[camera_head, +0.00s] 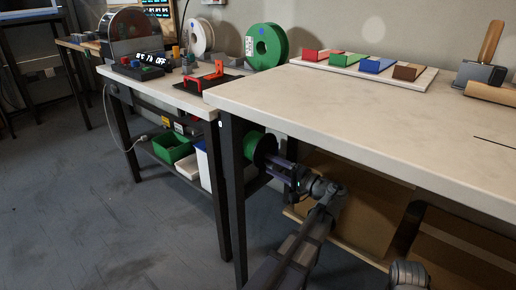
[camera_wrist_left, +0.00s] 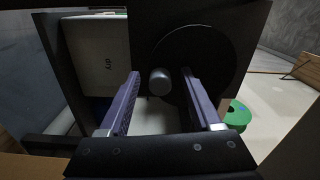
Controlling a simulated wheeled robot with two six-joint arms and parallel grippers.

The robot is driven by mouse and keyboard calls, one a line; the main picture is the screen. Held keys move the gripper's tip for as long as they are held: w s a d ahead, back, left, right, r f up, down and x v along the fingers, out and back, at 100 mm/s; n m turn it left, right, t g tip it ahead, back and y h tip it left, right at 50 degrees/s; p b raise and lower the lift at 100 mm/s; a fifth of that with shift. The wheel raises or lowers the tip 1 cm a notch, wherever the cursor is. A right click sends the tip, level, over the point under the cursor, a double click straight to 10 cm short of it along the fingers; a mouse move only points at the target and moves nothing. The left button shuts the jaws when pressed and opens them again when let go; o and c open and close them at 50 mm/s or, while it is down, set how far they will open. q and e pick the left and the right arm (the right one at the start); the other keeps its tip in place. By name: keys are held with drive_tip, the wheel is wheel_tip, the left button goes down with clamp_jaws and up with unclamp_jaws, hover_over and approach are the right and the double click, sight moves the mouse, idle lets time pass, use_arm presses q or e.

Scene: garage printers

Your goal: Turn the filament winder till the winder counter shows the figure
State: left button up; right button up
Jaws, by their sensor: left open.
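The filament winder shows as a black disc (camera_head: 265,147) with a green part (camera_head: 252,142) behind it, below the tabletop edge near the table leg. In the left wrist view the black disc (camera_wrist_left: 208,52) faces me, with a grey knob (camera_wrist_left: 160,82) standing out from it. My left gripper (camera_head: 272,160) is close in front of the disc. In the left wrist view its fingers (camera_wrist_left: 161,76) are open on either side of the knob, with gaps. No figure of a winder counter can be read for certain. My right gripper is not in view.
A lit display box (camera_head: 150,60) with buttons stands on the left bench; its text is too small to read surely. The white tabletop (camera_head: 330,100) overhangs the winder, and a dark table leg (camera_head: 234,200) stands beside it. Cardboard boxes (camera_head: 355,205) stand underneath.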

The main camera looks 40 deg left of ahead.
use_arm(q)
drive_tip(key=shift+s+d, duration=0.15)
drive_tip(key=shift+d, duration=1.35)
drive_tip(key=shift+s+d, duration=0.1)
drive_tip(key=shift+d, duration=1.35)
drive_tip(key=shift+o, duration=0.2)
drive_tip(key=o, duration=0.5)
drive_tip(key=shift+s+d, duration=0.15)
drive_tip(key=shift+d, duration=1.85)
drive_tip(key=shift+s+d, duration=0.15)
drive_tip(key=shift+d, duration=1.8)
